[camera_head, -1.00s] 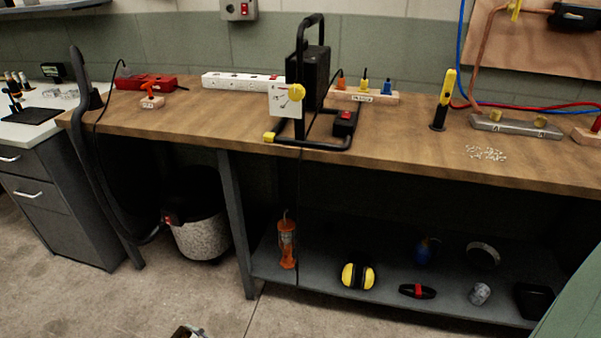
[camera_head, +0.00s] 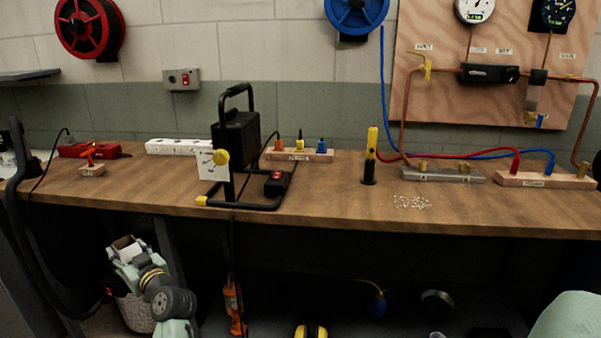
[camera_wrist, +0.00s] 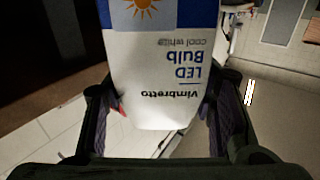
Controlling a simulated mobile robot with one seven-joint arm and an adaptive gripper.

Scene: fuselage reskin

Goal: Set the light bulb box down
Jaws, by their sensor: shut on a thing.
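The box end there is small and partly hidden by my wrist.
A speckled bin (camera_head: 134,312) is behind my arm. On the bench stand a black frame device (camera_head: 236,140), a white power strip (camera_head: 180,147), a yellow-black tool (camera_head: 371,150) and a pile of small pieces (camera_head: 411,201). Bare wood shows between them.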

